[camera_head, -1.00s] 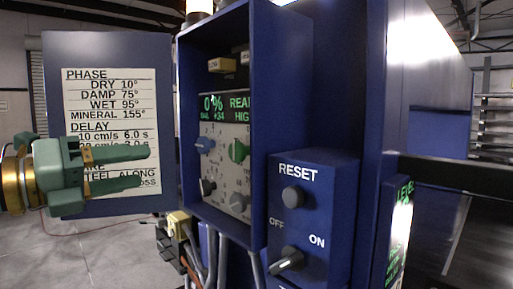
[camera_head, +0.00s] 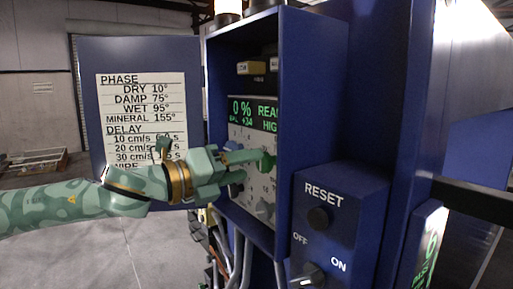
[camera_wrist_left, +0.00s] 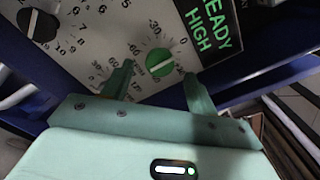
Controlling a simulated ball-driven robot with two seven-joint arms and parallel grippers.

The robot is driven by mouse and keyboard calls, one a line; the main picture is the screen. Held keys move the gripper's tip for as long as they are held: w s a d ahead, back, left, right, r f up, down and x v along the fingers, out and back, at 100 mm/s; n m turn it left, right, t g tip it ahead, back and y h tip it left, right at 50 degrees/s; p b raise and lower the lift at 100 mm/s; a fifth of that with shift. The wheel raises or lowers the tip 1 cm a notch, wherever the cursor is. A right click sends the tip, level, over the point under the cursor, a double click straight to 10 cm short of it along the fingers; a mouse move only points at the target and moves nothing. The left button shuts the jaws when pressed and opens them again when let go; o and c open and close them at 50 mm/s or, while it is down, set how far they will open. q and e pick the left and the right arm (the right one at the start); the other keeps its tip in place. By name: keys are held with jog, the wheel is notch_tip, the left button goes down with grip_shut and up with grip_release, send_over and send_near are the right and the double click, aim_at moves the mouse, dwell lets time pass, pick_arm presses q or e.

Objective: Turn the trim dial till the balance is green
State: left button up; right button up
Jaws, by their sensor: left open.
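The green dial (camera_head: 268,161) is on the grey panel inside the open blue cabinet. In the left wrist view the green dial (camera_wrist_left: 159,62) has a white pointer line and a scale with negative and positive numbers; its name is not readable. My left gripper (camera_head: 246,168) is open in front of the panel. In the wrist view its two fingers (camera_wrist_left: 159,80) are either side of the dial's lower part, with gaps; contact is not visible. The display (camera_head: 253,114) reads 0 %, a balance of +34 and HIGH in green letters. My right gripper is not in view.
A dark knob (camera_wrist_left: 38,25) shows in the wrist view. The cabinet's right wall (camera_head: 300,100) stands close by. The reset box (camera_head: 340,230) is at the right, the open door (camera_head: 84,110) at the left.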

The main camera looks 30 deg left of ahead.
aim_at(261, 164)
pick_arm(q)
jog(key=shift+p+x, duration=0.75)
jog(key=shift+x, duration=1.2)
jog(key=shift+s, duration=0.1)
jog(key=shift+c, duration=0.3)
jog(key=shift+f, duration=0.1)
jog(key=c, duration=0.9)
